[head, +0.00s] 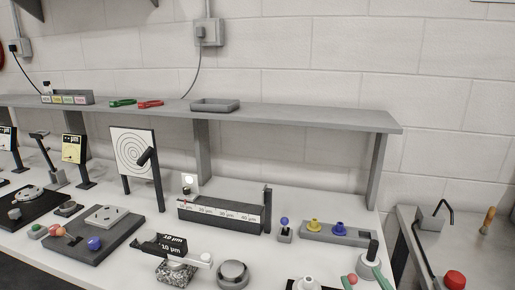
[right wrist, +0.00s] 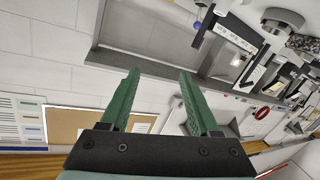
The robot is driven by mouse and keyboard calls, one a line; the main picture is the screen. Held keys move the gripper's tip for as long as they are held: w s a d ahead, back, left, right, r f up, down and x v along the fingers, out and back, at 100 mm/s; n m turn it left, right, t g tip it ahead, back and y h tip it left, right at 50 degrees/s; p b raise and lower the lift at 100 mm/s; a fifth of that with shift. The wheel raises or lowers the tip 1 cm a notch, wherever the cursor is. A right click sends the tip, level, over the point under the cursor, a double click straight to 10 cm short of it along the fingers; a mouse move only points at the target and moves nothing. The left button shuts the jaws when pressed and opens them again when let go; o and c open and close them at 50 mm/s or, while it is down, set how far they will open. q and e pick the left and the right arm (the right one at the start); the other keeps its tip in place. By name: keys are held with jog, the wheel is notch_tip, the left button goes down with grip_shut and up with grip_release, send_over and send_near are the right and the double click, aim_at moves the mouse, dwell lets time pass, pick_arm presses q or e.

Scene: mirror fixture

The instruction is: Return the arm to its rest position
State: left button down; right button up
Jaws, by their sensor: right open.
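My right gripper (right wrist: 160,73) shows large in the right wrist view. Its two green fingers stand wide apart, and nothing is between them. Behind them are a white block wall and a board, so it appears clear of the bench. My left gripper is in neither view.
The white bench holds a target board (head: 130,150), a scale block (head: 222,214), a grey plate (head: 105,216) and a speckled block (head: 176,272). A grey shelf (head: 300,118) runs above it. A second bench (head: 440,240) stands at right with a red knob (head: 454,280).

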jog(key=s+d+f+m+g, duration=0.1)
jog(key=s+f+g, duration=0.3)
jog(key=f, duration=0.4)
jog(key=s+d+f+m+g, duration=0.1)
jog(key=s+f+g, duration=0.2)
jog(key=s+f, duration=0.3)
jog(key=s+f+g, duration=0.7)
jog(key=s+f, duration=0.2)
jog(key=s, duration=0.3)
jog(key=w+a+f+t+y+b, duration=0.1)
jog(key=w+a+f+t, duration=0.1)
jog(key=f, duration=0.5)
jog(key=w+a+f+t+y+b, duration=0.1)
jog(key=w+a+f+t, duration=0.1)
jog(key=f, duration=0.4)
jog(key=shift+w+a+f+t+b, duration=0.3)
jog(key=shift+w+a+f+t, duration=0.15)
jog(key=shift+t, duration=0.65)
jog(key=shift+r, duration=0.1)
